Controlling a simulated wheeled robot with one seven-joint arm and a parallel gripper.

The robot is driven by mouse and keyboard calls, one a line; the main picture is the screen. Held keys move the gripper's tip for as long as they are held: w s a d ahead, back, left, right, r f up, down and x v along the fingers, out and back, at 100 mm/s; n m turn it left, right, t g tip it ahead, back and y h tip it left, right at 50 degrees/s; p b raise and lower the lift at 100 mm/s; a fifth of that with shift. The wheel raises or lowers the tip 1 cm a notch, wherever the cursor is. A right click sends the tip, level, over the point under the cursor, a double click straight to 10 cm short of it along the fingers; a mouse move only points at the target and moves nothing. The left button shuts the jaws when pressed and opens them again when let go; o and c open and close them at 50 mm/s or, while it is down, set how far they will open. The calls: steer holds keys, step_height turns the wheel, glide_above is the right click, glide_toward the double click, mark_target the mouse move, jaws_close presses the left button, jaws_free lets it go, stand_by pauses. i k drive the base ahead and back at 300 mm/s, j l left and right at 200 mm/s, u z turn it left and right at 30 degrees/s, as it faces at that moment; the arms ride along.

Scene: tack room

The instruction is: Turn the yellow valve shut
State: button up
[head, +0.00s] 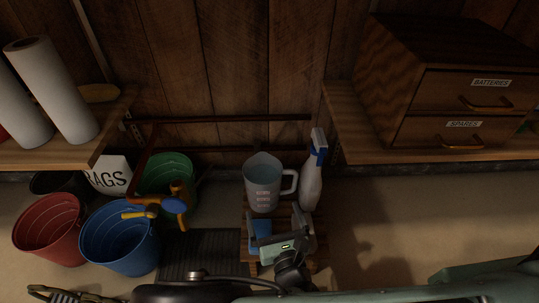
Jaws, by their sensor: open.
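A yellow valve handle (134,213) shows at the left, above the rim of the blue bucket. It is part of a small cluster of brass-yellow and blue fittings (180,192) in front of the green bucket. The parts are small and dark, so I cannot tell how far the valve is turned. My gripper (280,222) is open, low in the middle of the view, over a wooden slatted stand. It is well to the right of the valve and apart from it. Nothing shows held in its jaws.
A measuring jug (263,185) and a spray bottle (313,175) stand close beyond my gripper. A blue bucket (118,240), red bucket (48,228) and green bucket (166,170) crowd the left. A dark mat (205,252) lies between.

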mark_target(152, 211)
steer(key=k+l, duration=0.15)
steer(key=k, duration=0.35)
steer(key=k+l, duration=0.15)
steer(key=k, duration=0.35)
